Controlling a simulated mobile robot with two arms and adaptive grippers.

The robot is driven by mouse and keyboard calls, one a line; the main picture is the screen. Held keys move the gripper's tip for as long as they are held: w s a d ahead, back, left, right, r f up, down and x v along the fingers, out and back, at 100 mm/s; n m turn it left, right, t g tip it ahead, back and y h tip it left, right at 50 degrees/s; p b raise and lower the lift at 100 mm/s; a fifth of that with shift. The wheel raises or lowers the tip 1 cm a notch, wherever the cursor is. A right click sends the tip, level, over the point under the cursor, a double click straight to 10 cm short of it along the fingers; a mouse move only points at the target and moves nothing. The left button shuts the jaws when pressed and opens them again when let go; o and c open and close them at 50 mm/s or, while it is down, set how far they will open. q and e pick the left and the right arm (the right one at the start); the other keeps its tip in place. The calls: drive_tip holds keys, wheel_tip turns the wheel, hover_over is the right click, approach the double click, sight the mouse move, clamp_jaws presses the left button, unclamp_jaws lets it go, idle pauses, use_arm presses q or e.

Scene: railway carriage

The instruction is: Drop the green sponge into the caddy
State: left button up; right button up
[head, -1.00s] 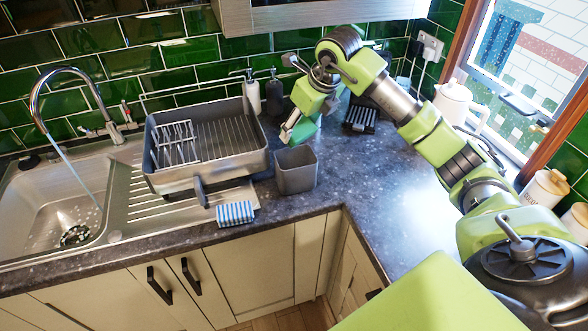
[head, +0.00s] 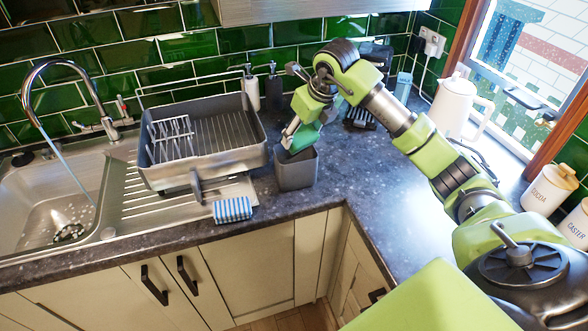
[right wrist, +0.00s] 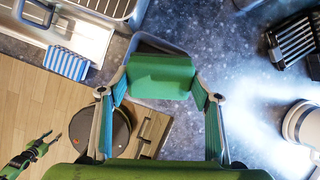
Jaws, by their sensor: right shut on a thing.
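The green sponge (right wrist: 162,77) is held between the two fingers of my right gripper (right wrist: 160,88). In the head view the sponge (head: 306,137) is partly hidden by the right gripper (head: 295,142). The caddy (head: 296,171) is a small dark grey open bin on the worktop. The sponge is just above its opening. In the right wrist view the caddy's rim (right wrist: 148,43) shows behind the sponge, which hides most of the opening. My left gripper (right wrist: 44,143) seems to show small at the lower left of the right wrist view; its jaws are too small to read.
A dish rack (head: 205,150) stands left of the caddy beside the sink (head: 50,205). A blue-striped cloth (head: 232,209) lies at the worktop's front edge. Soap bottles (head: 251,90) stand behind the rack. A white kettle (head: 455,108) is at the right. Worktop right of the caddy is clear.

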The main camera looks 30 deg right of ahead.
drive_tip(key=o, duration=1.1)
drive_tip(key=shift+c, duration=0.2)
drive_tip(key=shift+r, duration=0.1)
drive_tip(key=v, duration=1.2)
drive_tip(key=shift+a, duration=0.1)
